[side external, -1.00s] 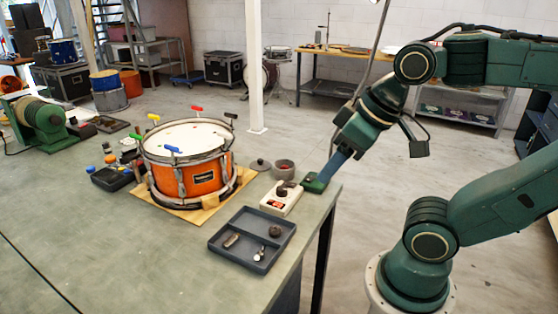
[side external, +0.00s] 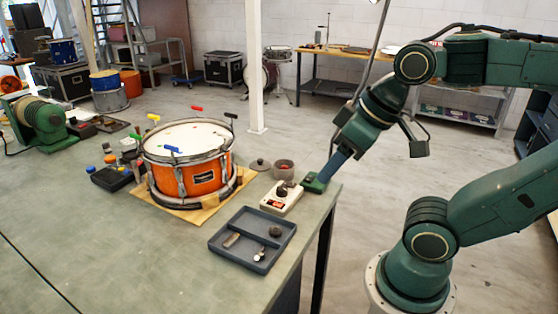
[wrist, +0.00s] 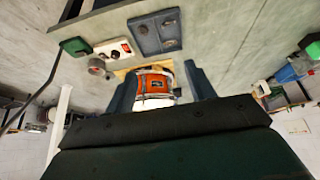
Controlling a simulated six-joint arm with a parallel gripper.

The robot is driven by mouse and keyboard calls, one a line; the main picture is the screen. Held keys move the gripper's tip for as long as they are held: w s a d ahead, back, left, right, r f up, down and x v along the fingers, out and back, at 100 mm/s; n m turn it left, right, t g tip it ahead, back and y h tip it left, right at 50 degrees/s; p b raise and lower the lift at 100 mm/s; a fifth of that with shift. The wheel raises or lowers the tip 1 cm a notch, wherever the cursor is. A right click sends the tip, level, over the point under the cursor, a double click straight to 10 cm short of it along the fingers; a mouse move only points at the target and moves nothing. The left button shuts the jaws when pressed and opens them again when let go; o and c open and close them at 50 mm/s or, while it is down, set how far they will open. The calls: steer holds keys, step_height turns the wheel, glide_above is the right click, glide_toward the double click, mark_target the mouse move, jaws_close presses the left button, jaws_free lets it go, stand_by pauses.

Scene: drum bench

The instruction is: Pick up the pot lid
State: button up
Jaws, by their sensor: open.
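The pot lid (side external: 260,164) is a small dark disc with a knob. It lies on the bench between the drum and a small round grey pot (side external: 284,168). My gripper (side external: 332,170) is above the bench's right edge, to the right of the lid and pot and apart from the lid. In the wrist view, the two blue-grey fingers of my gripper (wrist: 159,68) stand wide apart with nothing held. I cannot make out the lid clearly in the wrist view.
An orange drum (side external: 200,178) stands on a tan board left of the lid. A white box with a dark knob (side external: 280,200) and a grey tray (side external: 218,240) lie nearer the front. A green block (side external: 315,183) sits at the right edge. The front left bench is clear.

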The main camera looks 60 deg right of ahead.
steer(key=shift+c, duration=0.8)
steer(key=shift+w, duration=0.1)
steer(key=w+d+r, duration=0.1)
steer(key=w+d, duration=0.5)
steer(key=w, duration=0.5)
steer(key=w+d, duration=0.6)
steer(key=w, duration=0.4)
steer(key=w+d+f, duration=0.3)
steer(key=d+f, duration=0.1)
steer(key=d, duration=0.3)
steer(key=w+d+f, duration=0.3)
steer(key=d+f, duration=0.2)
steer(key=d, duration=0.2)
steer(key=w+d+f+g, duration=0.1)
steer(key=w+d+f, duration=0.3)
steer(key=d, duration=0.3)
steer(key=shift+d+f, duration=0.15)
steer(key=shift+f, duration=0.45)
